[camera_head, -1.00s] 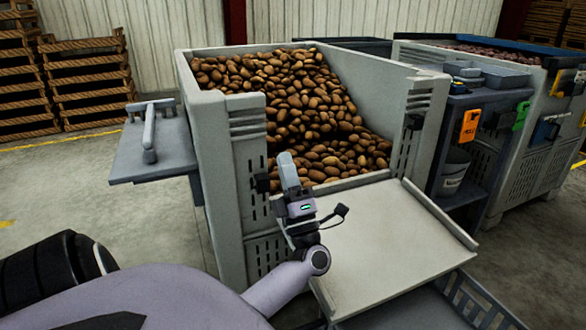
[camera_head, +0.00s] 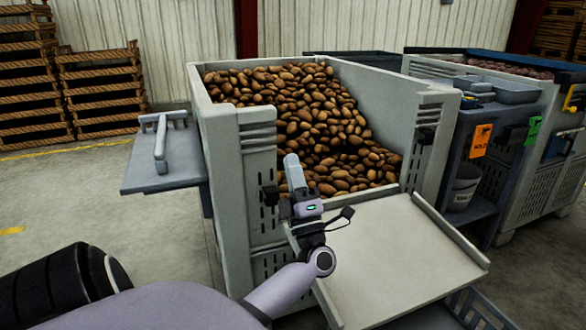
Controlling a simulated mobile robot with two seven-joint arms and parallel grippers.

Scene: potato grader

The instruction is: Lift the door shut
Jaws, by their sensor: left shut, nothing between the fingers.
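The door (camera_head: 405,258) is a pale flat panel with raised side edges. It hangs folded down and outward from the front opening of a large grey bin (camera_head: 232,190) full of brown potatoes (camera_head: 300,115). My left gripper (camera_head: 293,165) is shut and empty, pointing up just in front of the bin's opening, at the left edge of the door. It appears apart from the door, though the exact gap is hard to judge. My right gripper is not in view.
A grey side shelf (camera_head: 160,160) with a T-shaped handle juts from the bin's left. At the right stand a blue-grey cart (camera_head: 490,130) with orange and green tags and a white bucket (camera_head: 463,187), and another bin (camera_head: 545,175). Wooden crates (camera_head: 100,75) stack at back left.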

